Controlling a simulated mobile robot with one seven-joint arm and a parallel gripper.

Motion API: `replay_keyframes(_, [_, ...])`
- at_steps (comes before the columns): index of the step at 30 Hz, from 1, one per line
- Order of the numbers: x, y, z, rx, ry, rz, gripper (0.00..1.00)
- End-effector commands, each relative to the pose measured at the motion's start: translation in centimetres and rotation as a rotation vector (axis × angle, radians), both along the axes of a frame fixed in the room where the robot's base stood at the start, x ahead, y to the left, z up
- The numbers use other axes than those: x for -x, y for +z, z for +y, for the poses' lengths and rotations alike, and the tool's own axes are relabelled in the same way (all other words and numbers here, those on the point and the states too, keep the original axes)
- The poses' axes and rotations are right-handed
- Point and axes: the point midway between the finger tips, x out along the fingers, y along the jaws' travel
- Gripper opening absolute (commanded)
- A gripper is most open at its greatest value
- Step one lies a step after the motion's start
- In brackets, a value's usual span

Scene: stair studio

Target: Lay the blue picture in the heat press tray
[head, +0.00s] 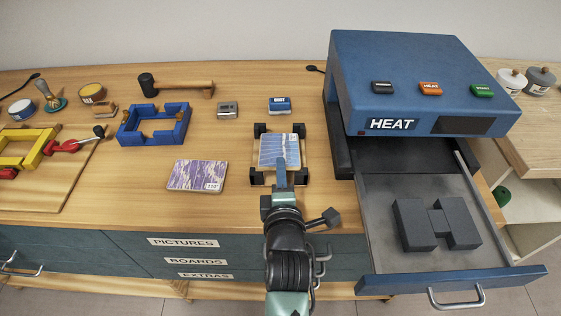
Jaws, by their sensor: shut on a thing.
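The blue picture (275,148), a flat sheet with pale markings, is at the middle of the table, over a light wooden board (259,178) with black corner blocks. My gripper (281,166) is shut on the near edge of the blue picture. I cannot tell whether the picture touches the board or is held just above it. The blue heat press (400,80) stands at the right, with its grey tray (385,262) pulled out. A dark grey block with two wide ends and a narrow middle (437,224) sits in the tray.
A purple picture (197,176) lies left of my gripper. A blue frame (154,124), a mallet (180,86), a grey box (228,110) and a small blue box (280,105) stand behind. A yellow frame (30,150) and red clamp (68,146) are at the left.

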Motion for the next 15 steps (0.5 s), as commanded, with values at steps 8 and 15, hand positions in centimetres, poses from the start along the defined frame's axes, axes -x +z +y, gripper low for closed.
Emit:
replay_keyframes(8, [4.1, 2.0, -0.2, 0.001, -0.001, -0.002, 0.0])
replay_keyframes(15, [7.5, 3.2, -0.3, 0.0, 0.001, -0.003, 0.0])
